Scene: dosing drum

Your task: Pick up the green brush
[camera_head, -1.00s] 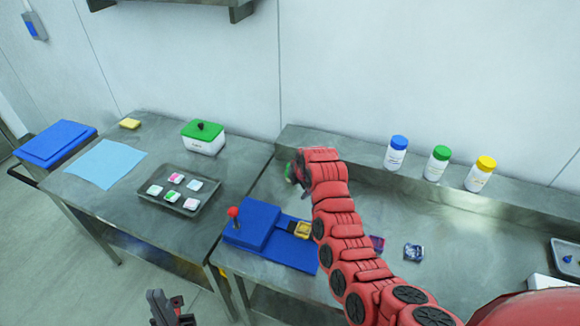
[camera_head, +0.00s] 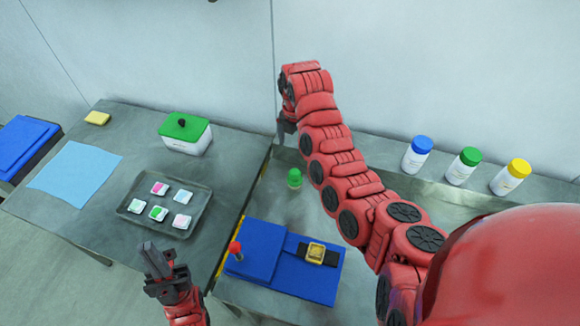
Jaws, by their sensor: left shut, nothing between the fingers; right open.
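The small green brush (camera_head: 295,178) stands on the metal worktop, left of my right arm; its finer shape is too small to tell. My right gripper (camera_head: 284,134) is at the end of the raised red arm, behind and above the brush in the picture, and apart from it. It is open with nothing seen in it, and is partly hidden by the wrist. My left gripper (camera_head: 150,252) is shut and empty at the lower left, in front of the grey tray.
A grey tray (camera_head: 128,207) with several small packs, a green-lidded white box (camera_head: 186,140) and a blue sheet (camera_head: 75,172) lie left. A blue mat (camera_head: 310,287) with a gold-faced item (camera_head: 316,253) is in front. White bottles (camera_head: 463,166) stand on the back right ledge.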

